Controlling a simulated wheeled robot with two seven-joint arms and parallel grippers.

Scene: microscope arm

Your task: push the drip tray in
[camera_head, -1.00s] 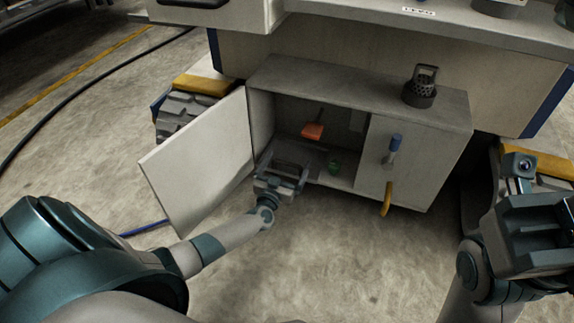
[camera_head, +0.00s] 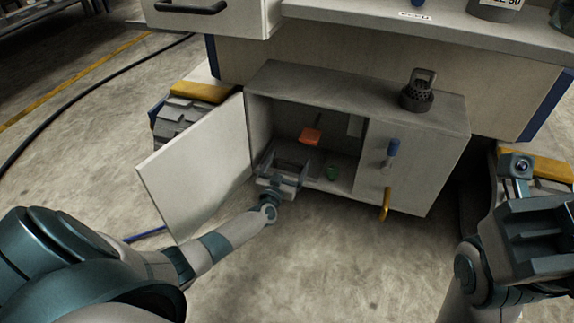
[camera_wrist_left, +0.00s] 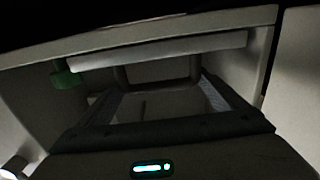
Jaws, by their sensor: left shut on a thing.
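My left gripper (camera_head: 284,168) reaches low into the open left bay of the grey cabinet (camera_head: 440,115). In the left wrist view its dark fingers (camera_wrist_left: 157,78) frame a gap and reach up to a pale bar-like edge, apparently the front of the drip tray (camera_wrist_left: 160,50). The gripper is shut on this part. Most of the tray is hidden by the gripper and dim light, so how far in it sits is unclear. My right gripper (camera_head: 538,232) hangs at the right edge, away from the cabinet; its fingers are unclear.
Inside hang an orange item (camera_head: 311,136) and, lower, a green item (camera_head: 332,172).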

